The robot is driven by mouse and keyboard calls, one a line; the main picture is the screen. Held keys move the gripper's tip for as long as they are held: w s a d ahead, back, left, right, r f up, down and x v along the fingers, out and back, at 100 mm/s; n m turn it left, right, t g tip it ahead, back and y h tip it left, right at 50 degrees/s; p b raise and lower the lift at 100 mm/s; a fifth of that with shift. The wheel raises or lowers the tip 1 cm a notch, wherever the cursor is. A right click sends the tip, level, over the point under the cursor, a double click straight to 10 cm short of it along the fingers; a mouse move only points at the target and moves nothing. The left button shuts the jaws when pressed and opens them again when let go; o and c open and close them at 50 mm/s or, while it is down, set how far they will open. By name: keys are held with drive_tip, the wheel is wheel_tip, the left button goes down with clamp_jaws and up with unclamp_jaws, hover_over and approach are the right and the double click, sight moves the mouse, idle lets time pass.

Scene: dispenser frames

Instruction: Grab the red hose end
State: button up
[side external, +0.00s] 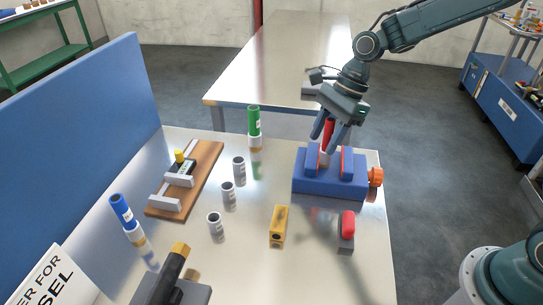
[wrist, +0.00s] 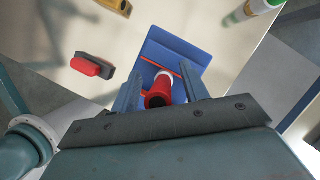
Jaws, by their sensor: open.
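The red hose end (side external: 328,133) stands roughly upright in a blue clamp block (side external: 329,187) with red-lined jaws and an orange knob. A pale lower part shows just under the red. My gripper (side external: 326,142) is above the block, pointing down, with its two fingers on either side of the red hose end. In the wrist view, the open end of the red hose end (wrist: 158,94) lies between the fingers of my gripper (wrist: 158,84), with a gap visible on the right. On the left it is close to the finger; I cannot tell whether they touch.

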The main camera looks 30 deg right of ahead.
idle(0.3)
clamp_jaws()
drive_tip(key=shift+r, duration=0.1)
wheel_tip(320, 180, up, 20)
idle(1.0)
idle(0.7)
